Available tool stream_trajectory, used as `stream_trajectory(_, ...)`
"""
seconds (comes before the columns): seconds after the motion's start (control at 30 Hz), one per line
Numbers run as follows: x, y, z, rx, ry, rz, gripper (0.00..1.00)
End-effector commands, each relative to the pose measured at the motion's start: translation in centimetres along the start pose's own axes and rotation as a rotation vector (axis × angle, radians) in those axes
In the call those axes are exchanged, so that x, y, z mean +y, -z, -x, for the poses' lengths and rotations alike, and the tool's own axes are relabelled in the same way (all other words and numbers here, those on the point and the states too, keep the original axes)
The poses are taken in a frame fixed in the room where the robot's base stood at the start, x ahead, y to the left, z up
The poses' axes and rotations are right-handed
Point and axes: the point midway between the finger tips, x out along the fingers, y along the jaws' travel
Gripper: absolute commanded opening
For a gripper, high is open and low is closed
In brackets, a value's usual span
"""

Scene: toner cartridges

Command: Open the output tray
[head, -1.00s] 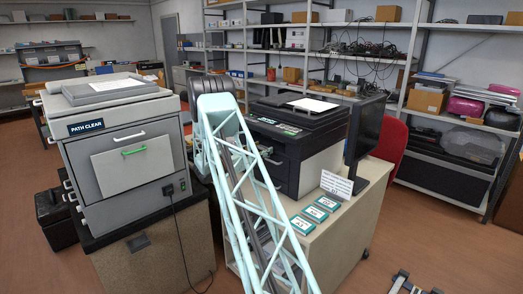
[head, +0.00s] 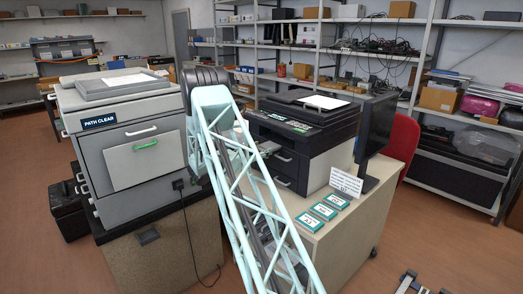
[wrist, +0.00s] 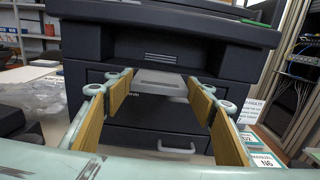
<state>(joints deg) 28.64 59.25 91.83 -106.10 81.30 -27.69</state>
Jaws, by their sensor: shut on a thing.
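The black printer (head: 315,155) stands on the cabinet right of centre in the head view. Its dark front (wrist: 150,48) fills the upper middle of the wrist view, with a recessed slot and a drawer front below. A flat grey handle (wrist: 160,88) projects from this front. My gripper (wrist: 160,82) has its yellow-padded fingers on either side of the handle and is shut on it. In the head view my gripper (head: 265,147) is at the printer's front, partly hidden by my arm. I cannot tell whether the tray part is pulled out.
A grey machine (head: 130,145) with a PATH CLEAR label stands to the left. Several green-edged cards (head: 322,211), a white sign (head: 345,184) and a black monitor (head: 377,130) are on the cabinet (head: 335,240). A red chair (head: 402,145) is behind it.

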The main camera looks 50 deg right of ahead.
Motion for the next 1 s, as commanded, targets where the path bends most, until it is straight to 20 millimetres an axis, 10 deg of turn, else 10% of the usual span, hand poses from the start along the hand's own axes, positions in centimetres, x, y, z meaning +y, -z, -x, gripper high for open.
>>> stream_trajectory(0.63, 0.0, 0.0, 0.4, 0.000, -0.001, 0.000, 0.65)
stream_trajectory(1.0, 0.1, 0.0, 3.8, 0.001, -0.003, 0.000, 0.65)
